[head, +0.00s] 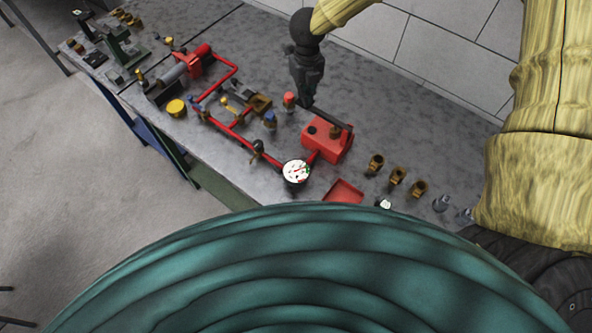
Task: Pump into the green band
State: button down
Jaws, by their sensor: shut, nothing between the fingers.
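A red box-shaped pump (321,143) stands on the grey bench top (232,108). A dark lever (333,118) runs along its upper edge, and a short dark cap sits on its top. My gripper (306,103) points down at the lever's left end. It is shut and empty. The fingertips overlap the lever end in this view, and I cannot tell whether they touch it. A round white-faced gauge (295,172) stands in front of the pump on the red pipework. Its face shows small red and green marks, but the needle reading is too small to make out.
Red pipes (233,132) with valves run left to a red and grey motor unit (184,72). A red tray (343,191) lies at the bench's front edge. Several brass fittings (397,176) stand right of the pump. A tiled wall (435,45) is behind.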

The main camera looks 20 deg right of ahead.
jog(key=shift+r, duration=0.1)
jog(key=shift+r, duration=2.95)
